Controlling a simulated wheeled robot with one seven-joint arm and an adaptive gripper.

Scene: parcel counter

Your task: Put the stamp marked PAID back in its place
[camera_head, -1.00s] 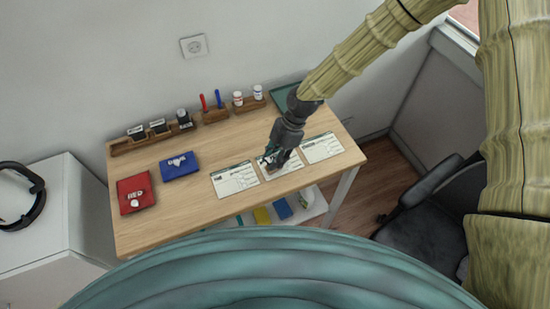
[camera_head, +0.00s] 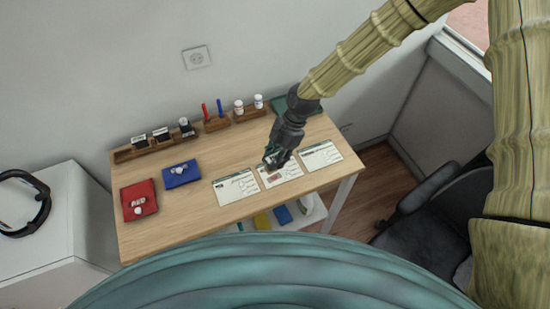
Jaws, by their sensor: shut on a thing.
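My gripper (camera_head: 274,161) is above the middle card (camera_head: 287,174), near its upper left part. It is shut on a small dark thing that looks like a stamp; its marking cannot be read, and the fingers hide much of it. A reddish mark shows on the middle card just below the gripper. The wooden stamp rack (camera_head: 124,156) stands at the back left of the table. It holds a left stamp (camera_head: 139,141), a middle stamp (camera_head: 161,134) and a right stamp (camera_head: 186,127) with dark labels too small to read surely. The rack's left end looks empty.
A left card (camera_head: 236,187) and right card (camera_head: 321,155) flank the middle one. A red pad (camera_head: 134,208) and blue pad (camera_head: 180,179) lie at left. A pen holder (camera_head: 215,124), a holder with two bottles (camera_head: 250,112) and a green tray (camera_head: 285,105) line the back.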

